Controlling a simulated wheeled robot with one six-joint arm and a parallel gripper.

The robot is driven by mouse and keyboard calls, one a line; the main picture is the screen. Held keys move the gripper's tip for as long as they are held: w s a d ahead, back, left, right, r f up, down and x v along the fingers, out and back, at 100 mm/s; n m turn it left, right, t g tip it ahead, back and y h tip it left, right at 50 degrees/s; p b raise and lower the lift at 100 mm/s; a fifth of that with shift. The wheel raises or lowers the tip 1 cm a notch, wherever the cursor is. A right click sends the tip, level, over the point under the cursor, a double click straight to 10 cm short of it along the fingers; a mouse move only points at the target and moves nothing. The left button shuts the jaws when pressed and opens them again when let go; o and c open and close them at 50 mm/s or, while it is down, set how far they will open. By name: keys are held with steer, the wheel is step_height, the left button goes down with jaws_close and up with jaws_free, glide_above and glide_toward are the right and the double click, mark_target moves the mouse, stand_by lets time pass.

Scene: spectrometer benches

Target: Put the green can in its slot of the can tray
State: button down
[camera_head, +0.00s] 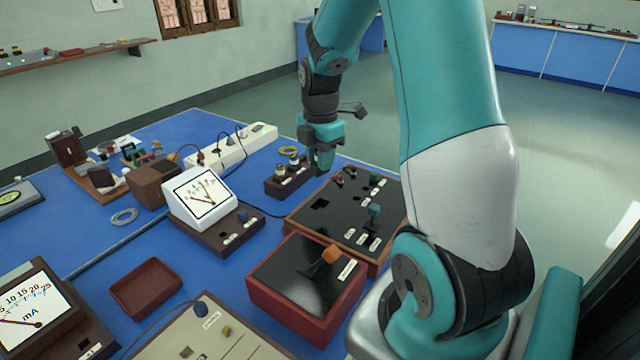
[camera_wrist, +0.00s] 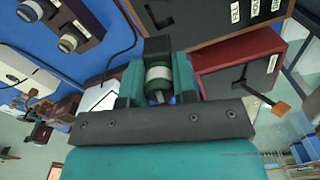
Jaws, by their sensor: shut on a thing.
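My gripper (camera_head: 322,158) is shut on the green can (camera_wrist: 158,73), which has a pale band and sits between the teal fingers in the wrist view. In the head view the can is hidden by the fingers. The can tray (camera_head: 282,191) is a small dark brown block just left of my gripper. Two pale-banded cans stand at its left and back. In the wrist view the tray (camera_wrist: 92,22) is at the upper left, apart from the held can, with two cans and white labels. I cannot make out its empty slot clearly.
A black-topped panel box (camera_head: 330,215) with knobs and switches stands right of the tray. A red box (camera_head: 290,300) with an orange-handled lever is nearer. A white meter (camera_head: 200,195) stands left, and a white power strip (camera_head: 232,148) lies behind.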

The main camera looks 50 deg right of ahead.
step_height(320, 180, up, 9)
steer(key=shift+f, duration=0.2)
step_height(320, 180, up, 4)
steer(key=p, duration=0.3)
steer(key=shift+f, duration=0.25)
steer(key=shift+a, duration=0.1)
